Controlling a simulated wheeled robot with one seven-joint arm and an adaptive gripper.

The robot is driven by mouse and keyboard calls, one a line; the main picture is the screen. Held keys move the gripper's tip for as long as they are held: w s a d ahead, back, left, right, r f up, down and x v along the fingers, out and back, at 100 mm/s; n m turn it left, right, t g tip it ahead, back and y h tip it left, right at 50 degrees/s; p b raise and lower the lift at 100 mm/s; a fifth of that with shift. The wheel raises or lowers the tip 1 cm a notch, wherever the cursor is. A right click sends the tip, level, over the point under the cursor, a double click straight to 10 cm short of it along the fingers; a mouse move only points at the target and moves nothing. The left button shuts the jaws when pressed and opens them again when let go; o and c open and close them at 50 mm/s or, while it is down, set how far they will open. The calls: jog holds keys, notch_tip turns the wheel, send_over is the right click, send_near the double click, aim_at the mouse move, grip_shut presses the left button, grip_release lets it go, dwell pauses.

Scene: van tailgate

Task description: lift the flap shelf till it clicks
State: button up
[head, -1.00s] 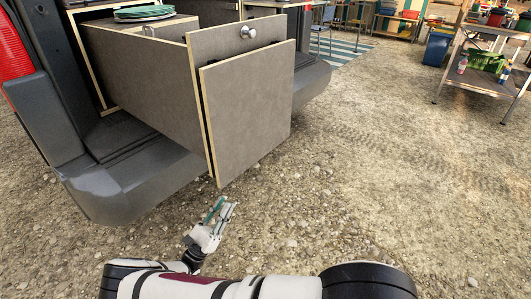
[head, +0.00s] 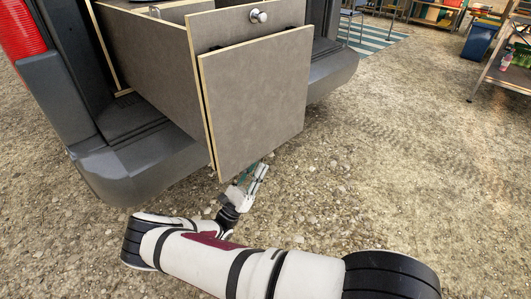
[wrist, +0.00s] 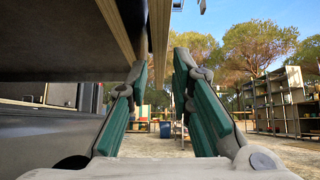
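The flap shelf (head: 255,100) is a grey-brown panel with pale wooden edges. In the head view it hangs down in front of the drawer unit (head: 158,60) at the van's rear. My gripper (head: 260,170) is at the flap's lower edge, and its far fingertip is partly hidden behind the panel. In the wrist view the flap's pale edge (wrist: 159,40) rises above and between the green-padded fingers of my gripper (wrist: 158,75). The fingers are apart with a gap between them, and I see no grip on the flap.
A round metal knob (head: 258,16) sits on the drawer front above the flap. The van's dark bumper (head: 140,165) is at the left. A metal shelf stand (head: 510,80) is at the far right. The gravel ground right of the flap is clear.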

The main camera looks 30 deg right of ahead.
aim_at(264, 154)
jog(key=x, duration=0.5)
jog(key=shift+d+r, duration=0.3)
grip_shut()
